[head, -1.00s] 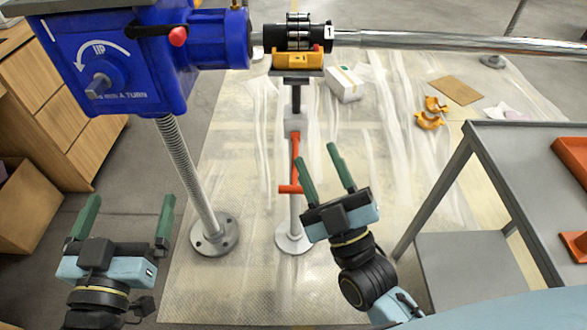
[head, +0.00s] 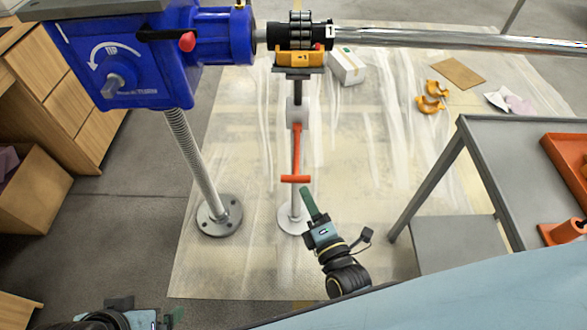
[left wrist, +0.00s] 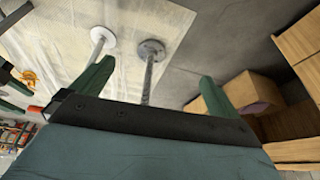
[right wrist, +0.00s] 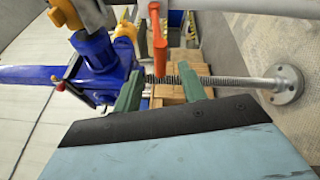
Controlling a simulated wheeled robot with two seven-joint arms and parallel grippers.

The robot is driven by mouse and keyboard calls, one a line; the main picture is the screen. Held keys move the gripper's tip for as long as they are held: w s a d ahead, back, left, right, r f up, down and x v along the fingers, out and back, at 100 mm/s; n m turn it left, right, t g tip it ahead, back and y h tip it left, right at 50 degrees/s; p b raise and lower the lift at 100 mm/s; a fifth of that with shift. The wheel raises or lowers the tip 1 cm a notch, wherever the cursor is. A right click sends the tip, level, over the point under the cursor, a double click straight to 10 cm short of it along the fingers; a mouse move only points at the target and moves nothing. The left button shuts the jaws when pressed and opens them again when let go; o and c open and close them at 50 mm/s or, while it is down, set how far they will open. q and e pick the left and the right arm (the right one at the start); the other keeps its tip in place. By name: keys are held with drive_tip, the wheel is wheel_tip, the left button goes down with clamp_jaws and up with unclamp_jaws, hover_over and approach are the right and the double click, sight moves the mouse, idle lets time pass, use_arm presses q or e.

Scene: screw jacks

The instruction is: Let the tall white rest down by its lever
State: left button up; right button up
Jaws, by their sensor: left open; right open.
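The tall white rest (head: 297,112) stands upright in the middle of the head view, on a round white base (head: 285,225). Its yellow head (head: 299,58) is under the black collar of the steel shaft. Its orange-red lever (head: 296,150) hangs down along the post and ends in a crossbar (head: 296,179). My right gripper (head: 307,195) is open just below and right of the crossbar, seen edge-on. In the right wrist view the lever (right wrist: 158,45) lies beyond and between the open fingers (right wrist: 160,68). My left gripper (left wrist: 150,72) is open and empty, low at the left.
A blue gearbox (head: 140,65) on a threaded post with a grey base (head: 219,216) stands left of the rest. The shaft (head: 430,39) runs right. A grey table (head: 500,150) is at right; wooden drawers (head: 60,110) are at left.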

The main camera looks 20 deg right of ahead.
sight(297, 175)
drive_tip(key=w+b, duration=0.1)
drive_tip(key=w, duration=0.2)
drive_tip(key=w+b, duration=0.1)
drive_tip(key=w, duration=0.5)
drive_tip(key=shift+a+r+b, duration=0.2)
drive_tip(key=shift+a+b, duration=0.2)
use_arm(q)
drive_tip(key=w+d+r+t+h, duration=0.2)
drive_tip(key=w+d+r+t, duration=0.3)
drive_tip(key=w+r+t, duration=0.3)
drive_tip(key=shift+w+r+m+t+h, duration=0.15)
drive_tip(key=shift+w+m+t+h, duration=0.25)
drive_tip(key=shift+w, duration=1.25)
use_arm(e)
drive_tip(key=shift+w, duration=0.4)
use_arm(q)
drive_tip(key=shift+d, duration=0.1)
use_arm(e)
clamp_jaws()
